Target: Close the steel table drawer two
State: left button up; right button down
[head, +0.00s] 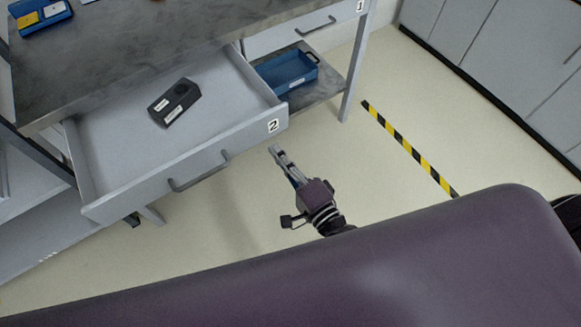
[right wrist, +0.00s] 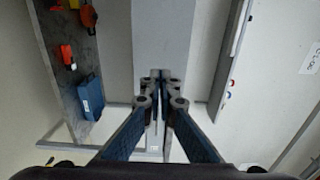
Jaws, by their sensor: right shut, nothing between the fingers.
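Drawer two (head: 200,168), light grey with a "2" label (head: 273,126) and a dark bar handle (head: 199,172), is pulled well out of the steel table (head: 150,47) in the head view. A black device (head: 174,101) lies inside it. My right gripper (head: 276,154) is in front of the drawer's right end, near the label, fingers pointing toward the drawer front. Its fingers are shut and empty; they also show in the right wrist view (right wrist: 160,76). Whether they touch the drawer front is hard to tell. My left gripper is not in view.
Drawer one (head: 292,32) is shut on the right. A blue bin (head: 288,72) sits on the lower shelf under it. A blue tray (head: 40,15) stands on the tabletop. Black-yellow tape (head: 408,147) marks the floor. Grey cabinets (head: 505,60) stand at right.

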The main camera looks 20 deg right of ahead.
aim_at(261, 131)
jog(key=x, duration=0.5)
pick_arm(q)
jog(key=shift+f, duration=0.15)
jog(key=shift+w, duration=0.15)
pick_arm(e)
jog(key=shift+w, duration=0.1)
